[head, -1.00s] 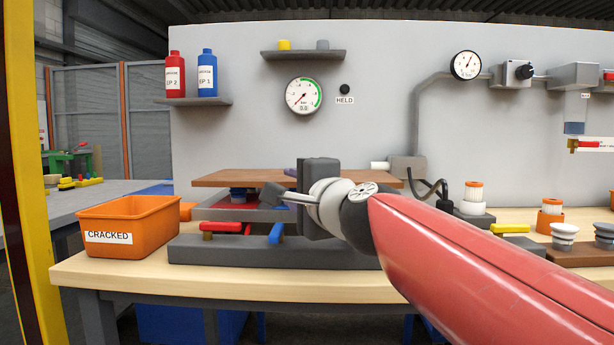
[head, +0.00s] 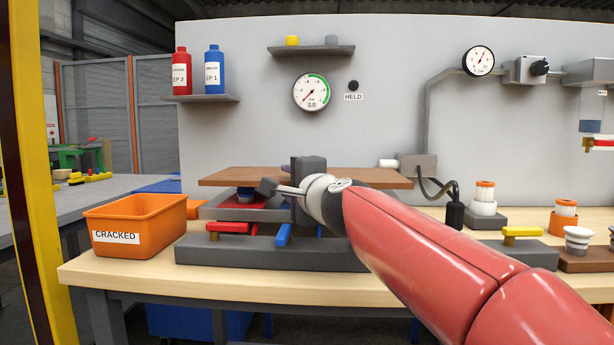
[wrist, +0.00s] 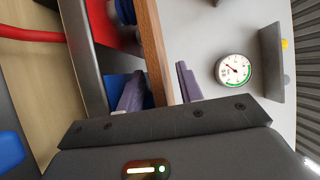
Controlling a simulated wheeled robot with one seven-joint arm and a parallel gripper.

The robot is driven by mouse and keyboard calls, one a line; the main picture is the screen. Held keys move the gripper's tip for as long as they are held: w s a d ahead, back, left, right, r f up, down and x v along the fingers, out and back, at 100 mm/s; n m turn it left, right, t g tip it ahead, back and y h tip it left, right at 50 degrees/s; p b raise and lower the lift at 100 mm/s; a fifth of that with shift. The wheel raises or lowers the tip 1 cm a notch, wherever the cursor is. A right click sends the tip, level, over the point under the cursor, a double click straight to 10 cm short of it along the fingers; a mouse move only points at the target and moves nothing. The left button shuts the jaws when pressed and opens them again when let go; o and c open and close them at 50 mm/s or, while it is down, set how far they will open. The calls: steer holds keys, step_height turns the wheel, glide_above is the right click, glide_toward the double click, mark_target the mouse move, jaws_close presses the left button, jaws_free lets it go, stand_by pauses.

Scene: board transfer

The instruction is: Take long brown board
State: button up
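The long brown board (head: 235,178) lies level above the grey fixture on the bench, resting at the left on a dark blue support (head: 246,193). In the wrist view the board (wrist: 152,40) shows edge-on. My gripper (wrist: 159,70) is open, with one purple finger on each side of the board's edge. A gap shows between the board and the right finger; the left finger is close to it, and I cannot tell whether it touches. In the head view the gripper body stands at the board's near edge and hides part of its middle.
An orange bin (head: 130,228) labelled CRACKED stands at the bench's left. Red (head: 228,227) and blue (head: 284,235) handles sit below the board. A gauge (head: 311,92) reading 0.0 hangs on the wall behind. Filter parts (head: 484,198) stand at the right.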

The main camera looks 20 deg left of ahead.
jaws_close()
steer(key=shift+s+d+r+p, duration=0.1)
steer(key=shift+s+r+p, duration=0.1)
steer(key=shift+r+p, duration=0.35)
step_height(320, 180, up, 11)
steer(key=p, duration=0.8)
steer(key=s+d, duration=0.2)
steer(key=s, duration=0.7)
steer(key=s+d, duration=0.3)
steer(key=s, duration=0.7)
steer(key=shift+a+r, duration=0.2)
steer(key=shift+r, duration=2.6)
